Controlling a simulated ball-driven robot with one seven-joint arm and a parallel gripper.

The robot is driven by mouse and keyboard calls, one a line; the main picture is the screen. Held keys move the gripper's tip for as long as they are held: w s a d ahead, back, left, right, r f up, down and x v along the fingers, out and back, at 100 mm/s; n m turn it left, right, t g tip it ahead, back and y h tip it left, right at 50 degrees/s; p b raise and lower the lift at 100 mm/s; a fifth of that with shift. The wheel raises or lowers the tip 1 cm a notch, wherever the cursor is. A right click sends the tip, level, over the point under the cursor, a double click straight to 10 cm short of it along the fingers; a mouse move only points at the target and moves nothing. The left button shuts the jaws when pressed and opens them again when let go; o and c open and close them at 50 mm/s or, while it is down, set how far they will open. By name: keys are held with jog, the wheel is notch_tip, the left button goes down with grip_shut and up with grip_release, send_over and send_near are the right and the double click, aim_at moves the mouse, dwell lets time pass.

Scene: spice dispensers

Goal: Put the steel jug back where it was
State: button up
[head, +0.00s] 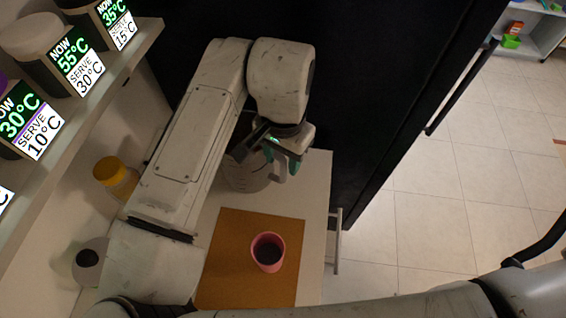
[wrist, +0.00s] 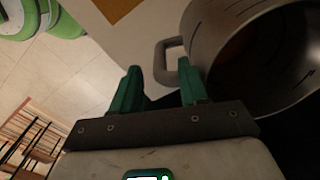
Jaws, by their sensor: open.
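The steel jug (head: 245,175) stands on the white counter behind the orange mat, partly hidden by my arm and gripper in the head view. In the wrist view the jug (wrist: 240,35) fills the upper right, its dark open mouth facing right and its squared handle (wrist: 160,62) pointing left. My gripper (head: 283,163) is at the jug's handle side. In the wrist view its green fingers (wrist: 160,75) are open, with the handle showing between and just beyond the tips. I cannot tell how deep the handle sits between them.
A pink cup (head: 268,252) of dark liquid stands on the orange mat (head: 225,270). A yellow-lidded jar (head: 115,175) and a pale cup (head: 90,258) are at left. A shelf (head: 85,90) with temperature-labelled containers is upper left. A black cabinet (head: 390,90) stands behind; tiled floor is right.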

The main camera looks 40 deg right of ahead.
notch_tip(320, 180, up, 9)
jog(key=shift+f, duration=0.2)
dwell(0.6)
